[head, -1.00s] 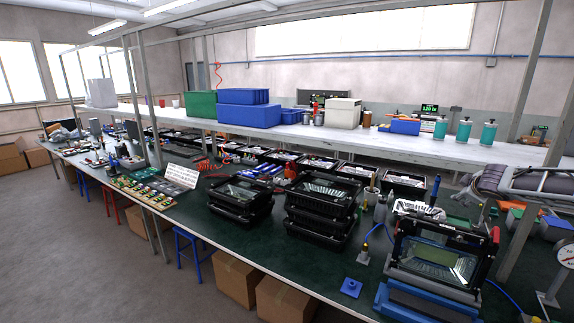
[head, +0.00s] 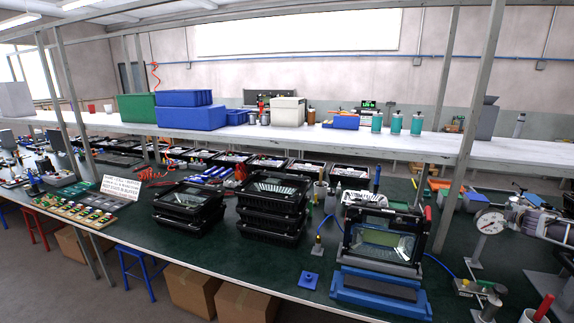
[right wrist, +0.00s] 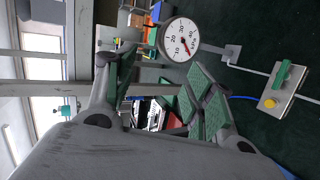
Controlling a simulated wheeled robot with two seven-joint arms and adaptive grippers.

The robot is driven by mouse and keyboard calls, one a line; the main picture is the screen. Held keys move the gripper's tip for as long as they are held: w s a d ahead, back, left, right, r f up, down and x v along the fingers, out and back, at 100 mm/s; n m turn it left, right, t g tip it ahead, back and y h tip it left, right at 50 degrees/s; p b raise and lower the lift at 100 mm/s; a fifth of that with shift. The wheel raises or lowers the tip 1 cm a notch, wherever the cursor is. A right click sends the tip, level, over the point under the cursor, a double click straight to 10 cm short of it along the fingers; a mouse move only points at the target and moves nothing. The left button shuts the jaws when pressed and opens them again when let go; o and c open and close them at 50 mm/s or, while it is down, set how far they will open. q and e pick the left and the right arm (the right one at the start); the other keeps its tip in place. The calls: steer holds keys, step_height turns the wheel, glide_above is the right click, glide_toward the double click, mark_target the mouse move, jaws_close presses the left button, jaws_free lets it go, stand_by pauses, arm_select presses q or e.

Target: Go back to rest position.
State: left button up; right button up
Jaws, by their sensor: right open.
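My right gripper (right wrist: 160,88) shows in the right wrist view, with its green-padded fingers spread wide apart and nothing between them. A round pressure gauge (right wrist: 180,38) stands beyond its fingers. In the head view the gauge (head: 490,222) is at the right, beside a grey mechanical part (head: 545,226) at the picture's edge that I cannot identify surely. A black-framed floodlight housing with a glass front (head: 384,243) sits tilted on a blue fixture (head: 345,293) on the green bench. My left gripper is not in view.
Stacks of black housings (head: 270,218) and (head: 188,205) stand left of the fixture. A white shelf (head: 320,137) on grey posts (head: 468,130) runs above the bench. A clamp block with a green handle (right wrist: 283,88) is at the right in the wrist view.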

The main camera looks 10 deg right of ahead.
steer(key=s+d+f+m+g, duration=0.15)
steer(key=s+d+f, duration=0.25)
steer(key=s+f, duration=0.85)
steer(key=s+d+f+g, duration=0.3)
steer(key=s+d+f, duration=0.1)
steer(key=s+f, duration=0.9)
steer(key=s+a+f+m+g+y, duration=0.1)
steer(key=s+a+f, duration=0.4)
steer(key=s+f, duration=0.35)
steer(key=s+a+f+g, duration=0.1)
steer(key=s+a+f, duration=0.4)
steer(key=s+f, duration=0.35)
steer(key=s+a+f+m+g+y, duration=0.1)
steer(key=s+a+f+g, duration=0.1)
steer(key=s+a+f, duration=0.5)
steer(key=s+a+f+m+y+b, duration=0.15)
steer(key=s+a+f, duration=0.25)
steer(key=a+f, duration=0.85)
steer(key=s+a+f+y, duration=0.35)
steer(key=a+f, duration=0.55)
steer(key=a, duration=0.6)
steer(key=w+a+f+y, duration=0.1)
steer(key=w+a+f, duration=0.2)
steer(key=a, duration=1.3)
steer(key=w+a+f+m+y, duration=0.1)
steer(key=w+a+f, duration=0.3)
steer(key=a, duration=1.3)
steer(key=shift+w+f+y, duration=0.15)
steer(key=shift+w+y, duration=0.35)
steer(key=shift+w, duration=0.5)
